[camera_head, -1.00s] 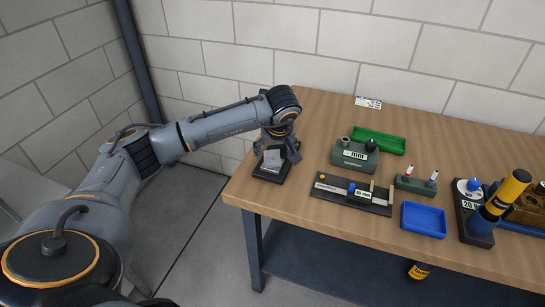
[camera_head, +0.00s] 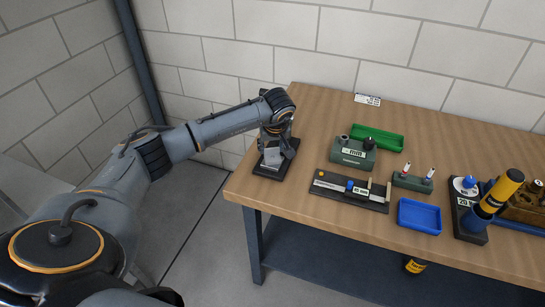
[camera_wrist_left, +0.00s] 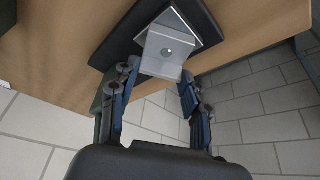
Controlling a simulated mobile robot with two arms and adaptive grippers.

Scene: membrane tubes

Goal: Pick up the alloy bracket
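The alloy bracket (camera_head: 272,156) is a pale grey metal angle piece on a black pad (camera_head: 266,171) at the table's left end. In the left wrist view the bracket (camera_wrist_left: 168,52) shows a small plate with a round hole, standing out from a wider shiny plate. My left gripper (camera_head: 277,145) points down over it. In the left wrist view the gripper's two fingers (camera_wrist_left: 160,80) lie at either side of the small plate, very near its edges. I cannot tell whether they press on it. My right gripper is not in view.
To the right stand a green block (camera_head: 352,154), a green tray (camera_head: 377,137), a dark gauge board (camera_head: 340,190), a blue tray (camera_head: 420,216) and a black-and-yellow cylinder (camera_head: 500,192). The wooden table (camera_head: 300,205) has bare room between the pad and the board. A brick wall stands behind.

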